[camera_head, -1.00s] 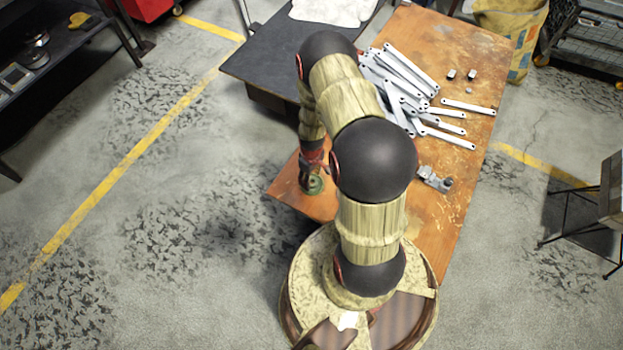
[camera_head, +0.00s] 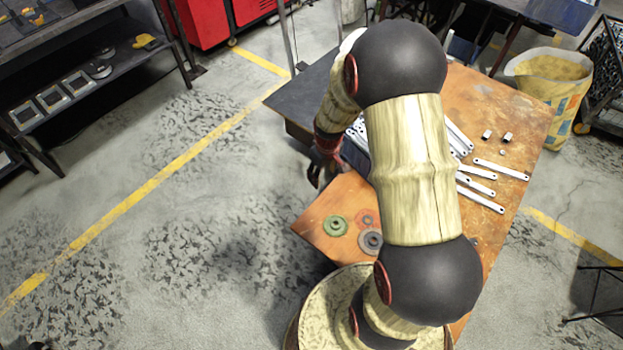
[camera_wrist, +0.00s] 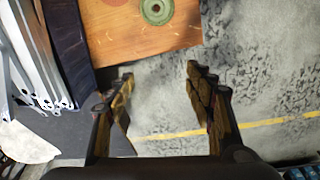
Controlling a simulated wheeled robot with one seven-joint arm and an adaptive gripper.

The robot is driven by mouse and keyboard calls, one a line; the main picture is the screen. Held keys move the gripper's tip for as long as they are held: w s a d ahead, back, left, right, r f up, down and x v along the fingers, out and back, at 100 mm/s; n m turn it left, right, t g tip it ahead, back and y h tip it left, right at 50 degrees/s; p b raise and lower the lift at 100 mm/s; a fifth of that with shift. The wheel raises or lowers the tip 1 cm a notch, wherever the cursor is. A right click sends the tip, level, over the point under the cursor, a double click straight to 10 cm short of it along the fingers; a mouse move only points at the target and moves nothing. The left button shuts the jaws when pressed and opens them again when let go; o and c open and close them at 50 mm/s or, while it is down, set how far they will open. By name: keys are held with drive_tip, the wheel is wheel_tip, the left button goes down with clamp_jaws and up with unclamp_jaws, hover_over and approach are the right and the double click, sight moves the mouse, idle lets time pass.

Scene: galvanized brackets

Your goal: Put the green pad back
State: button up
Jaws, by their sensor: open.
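The green pad (camera_head: 335,226), a round disc with a centre hole, lies flat on the orange-brown table (camera_head: 315,215) near its left front corner. It also shows at the top of the wrist view (camera_wrist: 157,10), beyond my fingertips. My gripper (camera_head: 318,180) is open and empty, off the table's left edge, apart from the pad. In the wrist view its two fingers (camera_wrist: 160,72) are spread wide over the floor. To the right of the pad lie a reddish ring mark or disc (camera_head: 367,218) and a grey disc (camera_head: 370,240); my arm partly crowds this area.
Several galvanized brackets (camera_head: 484,187) lie on the table, partly hidden by my arm. Small metal blocks (camera_head: 507,137) sit at the right. A dark surface (camera_head: 300,100) adjoins the table at the back left. A shelf (camera_head: 75,85) stands at far left; floor between is clear.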

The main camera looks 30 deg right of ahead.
drive_tip(key=s+a+r+t, duration=0.15)
drive_tip(key=a+r, duration=0.35)
drive_tip(key=r, duration=0.7)
drive_tip(key=s+a+r+t, duration=0.15)
drive_tip(key=a+r, duration=0.25)
drive_tip(key=r, duration=0.7)
drive_tip(key=s+a+r, duration=0.4)
drive_tip(key=s+r, duration=0.1)
drive_tip(key=s, duration=0.2)
drive_tip(key=s+a+r+m+t, duration=0.1)
drive_tip(key=s+a+r, duration=0.2)
drive_tip(key=s+r, duration=0.3)
drive_tip(key=shift+s+a+y, duration=0.3)
drive_tip(key=shift+s+a, duration=0.1)
drive_tip(key=shift+s, duration=0.75)
drive_tip(key=shift+c, duration=1.1)
